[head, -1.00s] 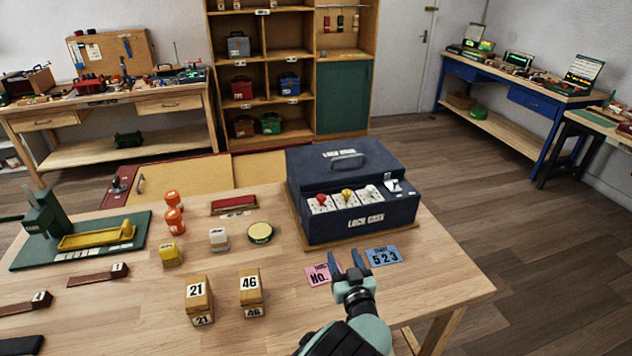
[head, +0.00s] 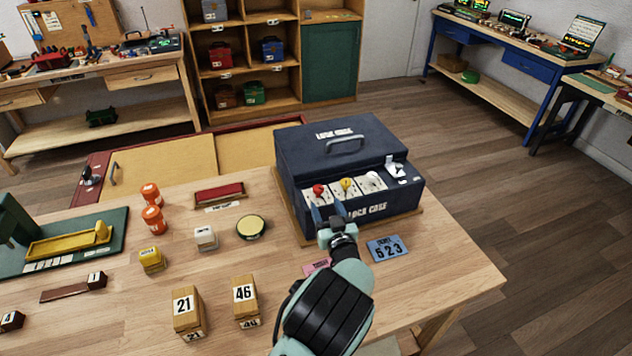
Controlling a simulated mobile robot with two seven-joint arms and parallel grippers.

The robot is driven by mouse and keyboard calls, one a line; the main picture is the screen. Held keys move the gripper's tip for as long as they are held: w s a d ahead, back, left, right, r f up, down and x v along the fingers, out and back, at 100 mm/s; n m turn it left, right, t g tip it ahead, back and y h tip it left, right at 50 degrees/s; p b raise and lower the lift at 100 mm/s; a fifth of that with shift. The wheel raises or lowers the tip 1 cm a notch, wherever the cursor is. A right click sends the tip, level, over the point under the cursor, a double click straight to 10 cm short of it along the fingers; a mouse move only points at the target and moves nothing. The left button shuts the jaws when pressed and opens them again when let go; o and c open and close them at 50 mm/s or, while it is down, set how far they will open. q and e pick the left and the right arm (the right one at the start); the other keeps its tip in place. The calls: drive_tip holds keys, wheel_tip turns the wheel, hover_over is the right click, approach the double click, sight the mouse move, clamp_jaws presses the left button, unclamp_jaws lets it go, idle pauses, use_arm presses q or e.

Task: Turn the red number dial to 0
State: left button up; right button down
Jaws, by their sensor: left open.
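The dark blue lock case (head: 390,204) stands on a wooden base near the right end of the table. Its front ledge carries three dials on white plates: the red number dial (head: 318,189) at left, a yellow dial (head: 346,184) in the middle and a white dial (head: 373,178) at right. The red dial's setting is too small to read. My left gripper (head: 328,212) is open and empty, its fingers pointing at the case front just below the red and yellow dials. I cannot tell whether it touches the case. My right gripper is not in view.
A blue card reading 523 (head: 388,248) lies right of my gripper. A pink card (head: 317,265) is partly hidden by my arm. Wooden blocks marked 21 (head: 187,311) and 46 (head: 245,301) stand left of my arm. Table space right of the blue card is clear.

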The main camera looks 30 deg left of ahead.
sight(318, 191)
use_arm(q)
drive_tip(key=p+x, duration=0.1)
drive_tip(key=x, duration=0.9)
drive_tip(key=shift+w+a+p, duration=0.25)
drive_tip(key=shift+a+p, duration=0.05)
drive_tip(key=shift+p, duration=0.1)
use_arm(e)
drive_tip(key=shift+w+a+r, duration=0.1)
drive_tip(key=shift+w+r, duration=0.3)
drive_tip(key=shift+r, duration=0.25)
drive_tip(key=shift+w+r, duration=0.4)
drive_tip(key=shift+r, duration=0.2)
use_arm(q)
drive_tip(key=shift+f, duration=0.1)
drive_tip(key=c, duration=0.9)
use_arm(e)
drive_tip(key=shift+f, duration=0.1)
